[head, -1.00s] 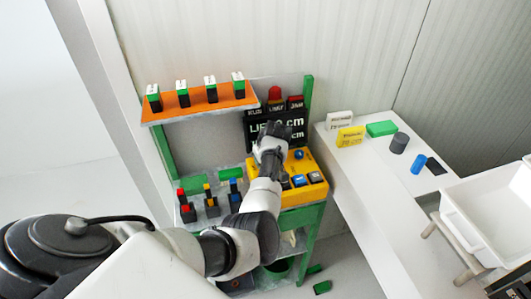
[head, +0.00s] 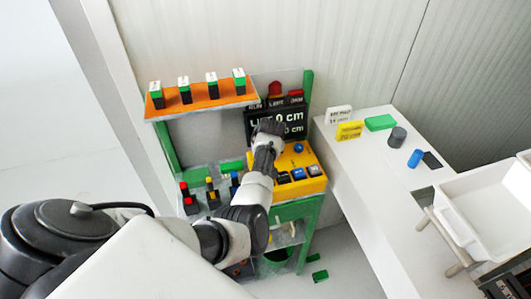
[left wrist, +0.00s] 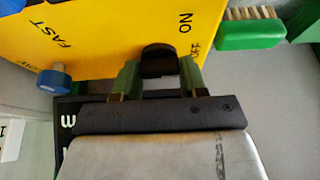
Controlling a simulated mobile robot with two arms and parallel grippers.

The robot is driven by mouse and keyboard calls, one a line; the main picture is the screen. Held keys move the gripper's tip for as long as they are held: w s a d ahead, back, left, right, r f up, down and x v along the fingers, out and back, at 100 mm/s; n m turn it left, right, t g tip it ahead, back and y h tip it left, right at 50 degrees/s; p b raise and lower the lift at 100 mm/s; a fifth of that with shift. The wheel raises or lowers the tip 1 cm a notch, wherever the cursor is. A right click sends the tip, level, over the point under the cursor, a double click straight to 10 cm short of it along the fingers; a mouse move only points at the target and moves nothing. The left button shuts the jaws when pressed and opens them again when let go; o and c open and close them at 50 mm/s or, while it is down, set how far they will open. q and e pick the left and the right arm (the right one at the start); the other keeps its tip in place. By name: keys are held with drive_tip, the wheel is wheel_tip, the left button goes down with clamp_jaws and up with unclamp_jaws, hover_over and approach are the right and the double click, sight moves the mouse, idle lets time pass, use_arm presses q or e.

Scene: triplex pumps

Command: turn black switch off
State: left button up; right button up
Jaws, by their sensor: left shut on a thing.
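The black switch (left wrist: 158,60) is a dark round knob on the yellow panel (left wrist: 95,25) in the left wrist view, close to the printed words ON and OFF. My left gripper (left wrist: 158,76) has its green fingers on both sides of the knob, shut on it. The knob's pointing direction is not clear. In the head view my left gripper (head: 268,130) is over the upper left of the yellow panel (head: 312,186) and hides the switch. My right gripper is not in view.
A blue knob (left wrist: 53,78) sits beside my gripper, and a green-handled brush (left wrist: 250,28) lies past the panel. A dark display (head: 292,118) stands behind the panel. An orange shelf (head: 215,104) with several switches is at left. A white table (head: 375,175) is at right.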

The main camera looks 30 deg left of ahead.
use_arm(q)
drive_tip(key=o, duration=0.6)
drive_tip(key=shift+r, duration=0.1)
drive_tip(key=shift+o, duration=0.2)
drive_tip(key=b+v, duration=0.1)
drive_tip(key=v, duration=0.9)
drive_tip(key=shift+s+d+r+b, duration=0.15)
drive_tip(key=shift+r+b, duration=0.2)
drive_tip(key=shift+f, duration=0.1)
